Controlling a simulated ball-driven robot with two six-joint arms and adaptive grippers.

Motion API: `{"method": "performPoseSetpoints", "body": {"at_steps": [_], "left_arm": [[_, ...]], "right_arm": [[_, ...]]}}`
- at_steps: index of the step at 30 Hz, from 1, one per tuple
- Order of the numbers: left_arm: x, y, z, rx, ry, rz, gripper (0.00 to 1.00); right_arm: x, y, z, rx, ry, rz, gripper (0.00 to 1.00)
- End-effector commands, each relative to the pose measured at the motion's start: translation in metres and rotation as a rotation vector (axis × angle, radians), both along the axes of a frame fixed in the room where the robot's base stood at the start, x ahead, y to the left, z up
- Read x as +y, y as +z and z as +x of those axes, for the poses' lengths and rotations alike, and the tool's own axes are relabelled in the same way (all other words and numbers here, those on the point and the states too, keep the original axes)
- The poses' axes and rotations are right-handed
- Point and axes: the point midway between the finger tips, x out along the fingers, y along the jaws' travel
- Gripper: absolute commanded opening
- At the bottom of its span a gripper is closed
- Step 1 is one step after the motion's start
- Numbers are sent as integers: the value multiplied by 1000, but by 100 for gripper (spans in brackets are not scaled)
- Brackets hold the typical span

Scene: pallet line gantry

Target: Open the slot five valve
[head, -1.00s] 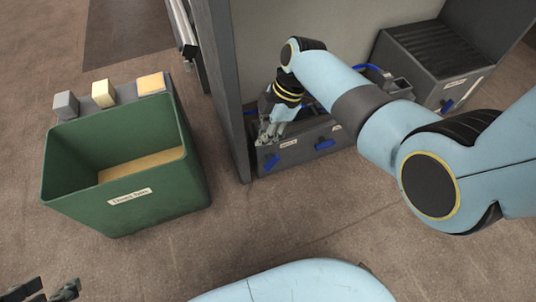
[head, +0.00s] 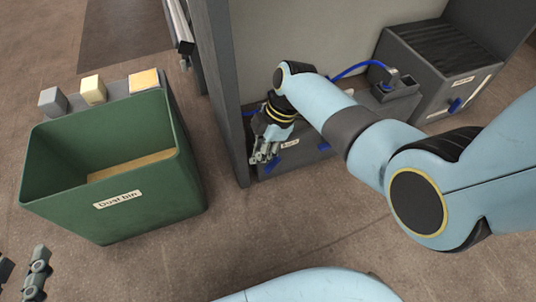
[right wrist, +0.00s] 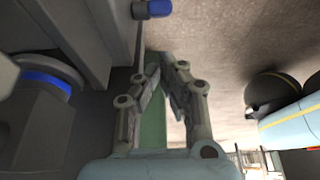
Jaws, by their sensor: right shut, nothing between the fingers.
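A low grey box (head: 309,155) stands inside the gantry frame. Its front carries a small white label, too blurred to read for certain, and two blue valve handles. The left blue handle (head: 275,165) is partly behind my right gripper; the right blue handle (head: 325,147) is farther along. My right gripper (head: 262,159) is shut and empty, in front of the box's left end; I cannot tell if it touches the handle. In the right wrist view its fingers (right wrist: 161,70) are close together, and a blue handle (right wrist: 158,8) shows above them. My left gripper (head: 22,266) is open at the lower left.
A green dust bin (head: 170,215) stands left, with grey, cream and orange blocks on a ledge behind it. A dark gantry post (head: 222,100) rises just left of the box. Another grey unit (head: 425,80) with a blue handle (head: 455,104) stands right. The floor in front is clear.

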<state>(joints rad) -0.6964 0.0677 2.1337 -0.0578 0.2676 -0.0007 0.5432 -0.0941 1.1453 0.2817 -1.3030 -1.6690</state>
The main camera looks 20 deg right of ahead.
Motion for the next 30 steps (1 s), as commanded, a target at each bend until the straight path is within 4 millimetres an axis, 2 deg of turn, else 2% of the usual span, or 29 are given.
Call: {"method": "performPoseSetpoints", "body": {"at_steps": [6, 15, 21, 30], "left_arm": [[-4, 38, 28, -175, -18, 0, 40], [-9, 88, 50, -381, -43, 1, 40], [-11, 102, 54, -440, -50, 1, 40], [-11, 104, 55, -448, -51, 1, 40]], "right_arm": [[-9, -8, -1, 2, 0, 1, 0], [-19, -15, 0, 2, 0, 0, 0], [-21, -15, 0, 1, -1, 1, 0], [-22, -15, 0, 0, 0, 1, 0]]}}
